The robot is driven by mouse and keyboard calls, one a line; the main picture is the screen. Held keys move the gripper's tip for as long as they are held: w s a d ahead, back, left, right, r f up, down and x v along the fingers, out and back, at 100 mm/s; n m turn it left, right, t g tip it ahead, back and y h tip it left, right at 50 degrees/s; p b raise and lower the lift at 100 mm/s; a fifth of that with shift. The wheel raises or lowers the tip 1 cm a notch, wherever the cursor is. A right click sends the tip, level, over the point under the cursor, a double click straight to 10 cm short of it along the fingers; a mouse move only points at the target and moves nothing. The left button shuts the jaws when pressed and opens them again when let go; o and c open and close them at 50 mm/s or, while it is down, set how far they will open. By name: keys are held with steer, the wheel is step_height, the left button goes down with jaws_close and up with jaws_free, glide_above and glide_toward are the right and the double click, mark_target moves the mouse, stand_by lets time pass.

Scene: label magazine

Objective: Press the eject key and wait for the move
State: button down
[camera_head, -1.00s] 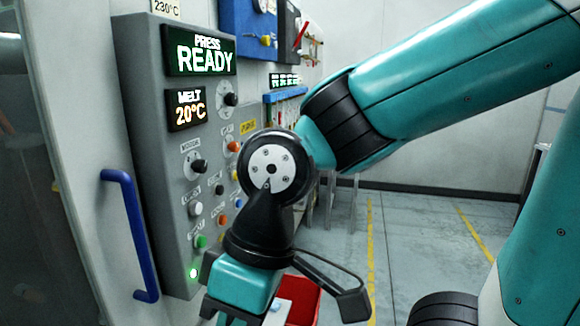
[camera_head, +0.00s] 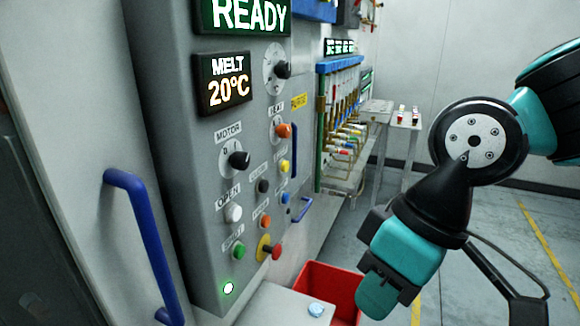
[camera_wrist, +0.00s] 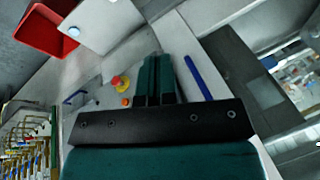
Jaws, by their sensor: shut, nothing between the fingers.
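The grey control panel (camera_head: 185,130) has several labelled push buttons and knobs. I cannot surely read which label says eject. A white button (camera_head: 233,212) sits under "OPEN", a green button (camera_head: 239,251) sits below it, and an orange button (camera_head: 265,221) is beside them. The display (camera_head: 240,14) reads "READY". My gripper (camera_head: 372,302) points downward to the right of the panel, apart from the buttons. In the wrist view its two teal fingers (camera_wrist: 158,60) are together and empty, and they hide part of the panel.
A red stop button (camera_head: 275,252) on a yellow base sticks out low on the panel. A blue handle (camera_head: 147,240) is at left. A red bin (camera_head: 330,283) and a light ledge with a pale blue button (camera_head: 316,309) lie below. Open floor is at right.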

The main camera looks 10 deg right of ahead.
mark_target(285, 167)
steer(key=w+f+t+y+p, duration=0.1)
steer(key=w+t, duration=0.2)
steer(key=w, duration=0.8)
steer(key=w+f+t, duration=0.2)
steer(key=w+t, duration=0.2)
steer(key=w, duration=0.6)
steer(key=w+d+f+t+h, duration=0.1)
steer(key=w+d+t, duration=0.2)
steer(key=w, duration=0.4)
steer(key=w+d+f+t+h, duration=0.1)
steer(key=w+d+t, duration=0.3)
steer(key=w+d, duration=0.2)
steer(key=shift+w+d+f+p, duration=0.3)
steer(key=shift+w+f, duration=0.05)
steer(key=shift+w, duration=0.1)
steer(key=w+a+p, duration=0.2)
steer(key=w+a, duration=0.3)
steer(key=a, duration=0.2)
steer(key=shift+p, duration=0.4)
steer(key=shift+w+a, duration=0.1)
steer(key=shift+a, duration=0.05)
